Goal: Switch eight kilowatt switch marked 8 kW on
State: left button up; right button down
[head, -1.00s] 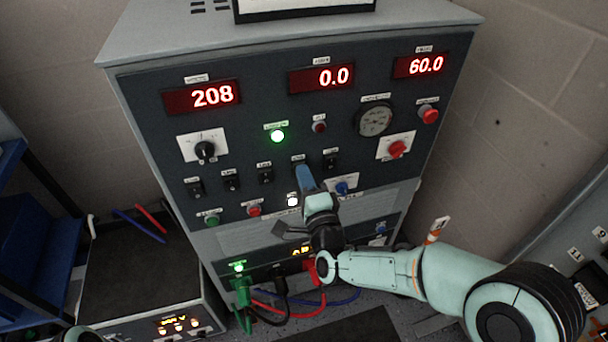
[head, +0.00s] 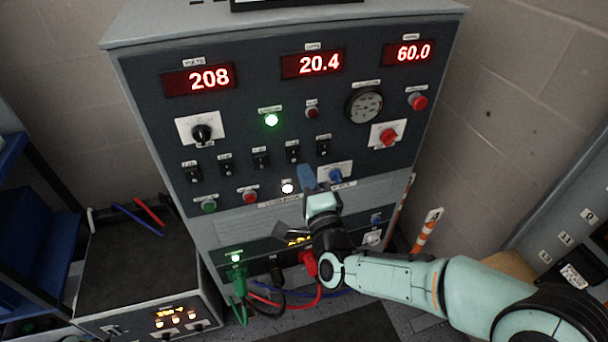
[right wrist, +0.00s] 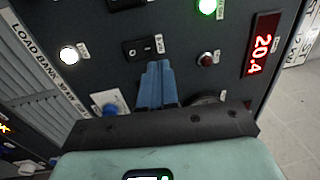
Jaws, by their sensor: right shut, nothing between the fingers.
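The load bank cabinet (head: 290,95) carries a row of black rocker switches. The fourth from the left (head: 292,152) lies just above my right gripper (head: 304,170). In the right wrist view a black switch (right wrist: 143,47) has a small label beside it that seems to read 8 kW. My right gripper's blue fingers (right wrist: 155,72) are shut and empty. They point at this switch, with their tips close to its edge; I cannot tell whether they touch it. The amps display (head: 314,64) reads 20.4. My left gripper is out of view.
A blue knob (head: 335,175) is right of my fingers, and a lit white lamp (head: 287,188) is left of them. A green lamp (head: 271,119) is lit. Plugged cables (head: 270,298) hang below. A dark-topped unit (head: 140,262) stands at the left.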

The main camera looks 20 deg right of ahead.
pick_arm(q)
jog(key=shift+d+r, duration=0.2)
pick_arm(e)
jog(key=s+r, duration=0.1)
jog(key=s, duration=0.6)
jog(key=shift+s+d, duration=0.15)
jog(key=shift+s, duration=0.1)
